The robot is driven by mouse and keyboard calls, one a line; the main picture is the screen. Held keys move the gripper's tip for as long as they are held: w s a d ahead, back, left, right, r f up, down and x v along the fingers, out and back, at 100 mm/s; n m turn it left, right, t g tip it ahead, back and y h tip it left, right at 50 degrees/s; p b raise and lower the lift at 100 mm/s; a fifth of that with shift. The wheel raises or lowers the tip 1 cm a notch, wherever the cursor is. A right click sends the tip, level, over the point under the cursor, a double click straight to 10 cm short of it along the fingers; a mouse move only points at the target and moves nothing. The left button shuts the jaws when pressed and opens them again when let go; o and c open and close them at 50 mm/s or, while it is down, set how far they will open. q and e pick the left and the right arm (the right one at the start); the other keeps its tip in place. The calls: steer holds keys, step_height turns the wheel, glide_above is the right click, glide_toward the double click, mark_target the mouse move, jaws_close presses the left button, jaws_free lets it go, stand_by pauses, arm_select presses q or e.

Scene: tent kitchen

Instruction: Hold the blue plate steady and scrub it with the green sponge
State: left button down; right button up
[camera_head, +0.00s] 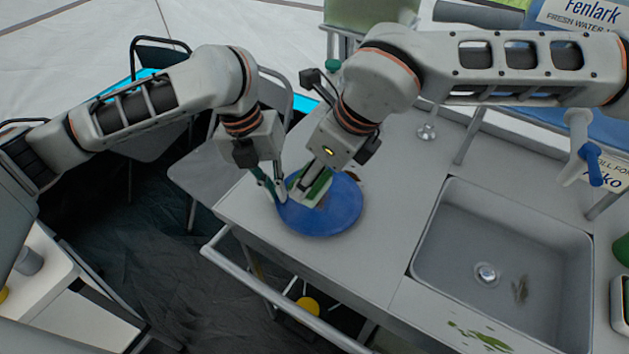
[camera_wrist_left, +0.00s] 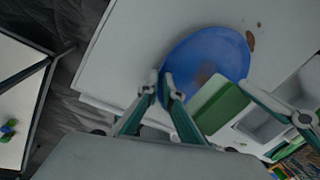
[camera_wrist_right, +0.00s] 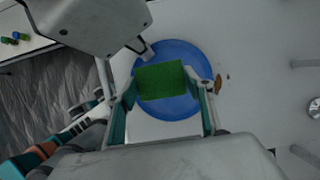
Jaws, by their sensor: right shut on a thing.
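The blue plate (camera_head: 335,222) lies on the grey counter near its left end, with a brownish smudge on its face in the left wrist view (camera_wrist_left: 203,76). My right gripper (camera_wrist_right: 166,95) is shut on the green sponge (camera_wrist_right: 161,82) and holds it over the plate; contact between them is hard to judge. My left gripper (camera_head: 278,192) is at the plate's left rim. In the left wrist view its fingertips (camera_wrist_left: 163,80) are close together at the rim, but whether they pinch it is unclear. The arms partly hide the plate and sponge in the head view.
A sink (camera_head: 480,245) with a drain is set in the counter to the right, and green scraps (camera_head: 480,337) lie in front of it. Brown bits (camera_wrist_right: 219,82) lie beside the plate. A rail (camera_head: 262,290) runs along the counter's front. Bare counter lies between plate and sink.

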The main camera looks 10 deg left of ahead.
mark_target(332, 182)
steer(key=shift+r, duration=1.75)
steer(key=shift+f, duration=0.15)
steer(key=shift+f, duration=3.1)
steer(key=shift+w+d+f, duration=0.2)
steer(key=shift+f, duration=0.55)
steer(key=shift+w+d+f, duration=0.1)
steer(key=shift+w+d, duration=0.9)
steer(key=shift+d, duration=0.3)
steer(key=shift+s+a, duration=1.25)
steer(key=shift+a, duration=0.3)
steer(key=shift+r, duration=4.1)
